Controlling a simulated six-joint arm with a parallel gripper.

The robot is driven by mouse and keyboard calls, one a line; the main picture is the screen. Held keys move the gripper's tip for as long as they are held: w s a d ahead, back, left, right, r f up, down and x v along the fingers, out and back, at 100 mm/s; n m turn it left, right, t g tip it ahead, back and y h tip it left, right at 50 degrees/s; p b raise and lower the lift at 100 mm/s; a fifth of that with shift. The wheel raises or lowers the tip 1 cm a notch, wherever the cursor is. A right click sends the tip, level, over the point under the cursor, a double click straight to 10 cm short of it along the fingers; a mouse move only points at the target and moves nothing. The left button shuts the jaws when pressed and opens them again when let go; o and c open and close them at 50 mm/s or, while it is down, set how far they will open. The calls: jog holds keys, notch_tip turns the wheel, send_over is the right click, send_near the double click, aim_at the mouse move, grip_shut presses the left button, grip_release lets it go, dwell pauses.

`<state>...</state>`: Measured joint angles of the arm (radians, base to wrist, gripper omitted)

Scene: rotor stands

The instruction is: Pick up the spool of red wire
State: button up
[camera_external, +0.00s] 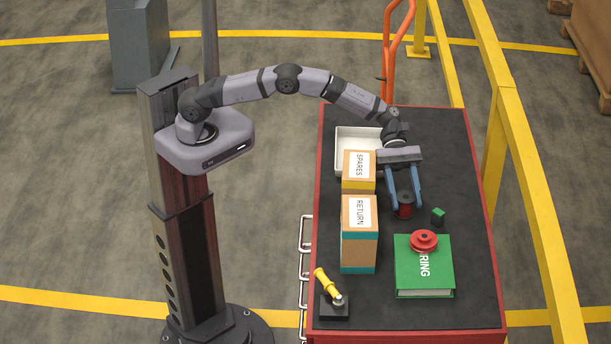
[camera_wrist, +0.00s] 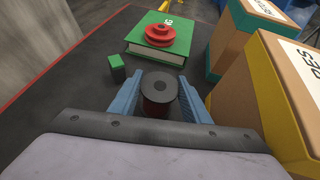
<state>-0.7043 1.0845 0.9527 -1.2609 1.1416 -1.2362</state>
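The spool of red wire (camera_wrist: 158,88) has dark round flanges with red wire between them. It stands upright on the dark table top and also shows in the external view (camera_external: 405,204). My gripper (camera_wrist: 160,92) points down with one blue finger on each side of the spool; the fingers also show in the external view (camera_external: 405,208). The fingertips are low, beside the spool's sides. Any gap between the fingers and the spool is too small to make out, so whether they press on it is unclear. The spool shows no clear lift.
A small green-topped block (camera_external: 438,217) is close by on the right. A red pulley (camera_external: 424,240) lies on a green book (camera_external: 425,278). The SPARES box (camera_external: 358,184) and RETURN box (camera_external: 359,250) stand left. A white tray (camera_external: 343,162) is behind; a yellow-handled item (camera_external: 326,283) is front left.

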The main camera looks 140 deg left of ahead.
aim_at(406, 196)
jog(key=shift+r, duration=0.15)
jog(key=shift+c, duration=0.5)
jog(key=shift+r+b, duration=0.5)
jog(key=shift+r, duration=0.3)
notch_tip(406, 196, up, 16)
jog(key=shift+r+b, duration=0.15)
jog(key=shift+b, duration=0.2)
jog(key=shift+a, duration=0.1)
